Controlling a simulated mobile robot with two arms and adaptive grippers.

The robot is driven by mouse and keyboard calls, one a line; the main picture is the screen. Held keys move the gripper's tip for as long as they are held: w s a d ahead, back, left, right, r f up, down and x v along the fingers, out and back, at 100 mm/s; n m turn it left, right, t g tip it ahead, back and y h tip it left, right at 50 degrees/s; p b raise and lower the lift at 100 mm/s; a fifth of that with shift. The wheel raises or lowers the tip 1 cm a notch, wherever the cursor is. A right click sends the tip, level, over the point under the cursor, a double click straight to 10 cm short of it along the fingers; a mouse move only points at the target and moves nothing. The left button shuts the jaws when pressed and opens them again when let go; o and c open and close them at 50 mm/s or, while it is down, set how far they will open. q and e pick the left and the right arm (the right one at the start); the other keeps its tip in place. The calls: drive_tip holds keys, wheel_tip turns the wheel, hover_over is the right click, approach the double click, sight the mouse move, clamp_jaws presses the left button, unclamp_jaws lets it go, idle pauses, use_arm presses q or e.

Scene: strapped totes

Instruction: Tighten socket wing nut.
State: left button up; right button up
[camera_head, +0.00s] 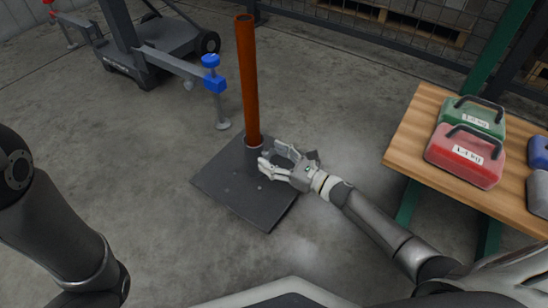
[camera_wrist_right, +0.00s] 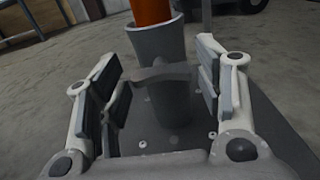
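An orange-red pole (camera_head: 248,80) stands upright in a dark grey socket (camera_head: 254,151) on a flat square base plate (camera_head: 225,185). In the right wrist view the socket (camera_wrist_right: 155,44) holds the lower end of the pole (camera_wrist_right: 150,10). A grey wing nut (camera_wrist_right: 165,73) sticks out from the socket's near side, its wings roughly level. My right gripper (camera_head: 269,157) is beside the socket, low over the plate. Its fingers are apart on either side of the wing nut, with visible gaps. My left gripper is out of view; only part of my left arm shows.
The floor left of the plate is clear.

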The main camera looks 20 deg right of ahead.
drive_tip(key=c, duration=0.7)
drive_tip(key=shift+m, duration=0.3)
